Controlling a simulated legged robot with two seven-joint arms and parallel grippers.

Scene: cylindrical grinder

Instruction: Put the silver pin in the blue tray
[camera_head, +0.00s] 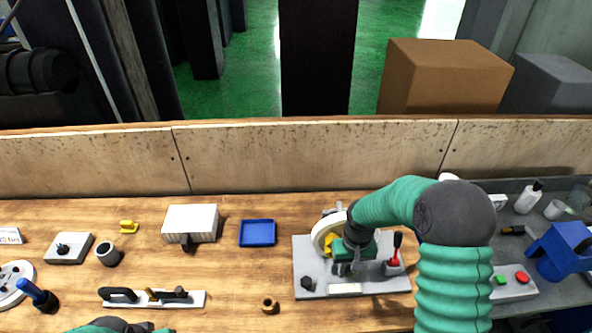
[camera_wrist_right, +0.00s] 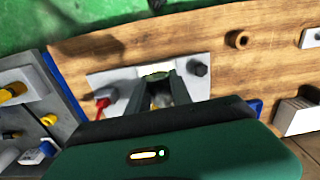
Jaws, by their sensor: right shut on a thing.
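The blue tray (camera_head: 257,233) lies flat and empty on the table, left of the grinder (camera_head: 318,285). A blue edge of it shows beside my gripper in the right wrist view (camera_wrist_right: 255,106). My right gripper (camera_head: 346,268) points down over the grinder's grey base, near the pale wheel and the red lever. In the right wrist view its fingers (camera_wrist_right: 160,92) are closed around a small pale silvery piece, the silver pin (camera_wrist_right: 160,101), mostly hidden between them. I cannot tell whether the pin touches the grinder.
A white block (camera_head: 190,222) stands left of the tray. A brown ring (camera_head: 270,305) lies in front of it. The grinding wheel (camera_head: 326,231) and red lever (camera_head: 396,248) stand close to my right gripper. The table between tray and grinder is clear.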

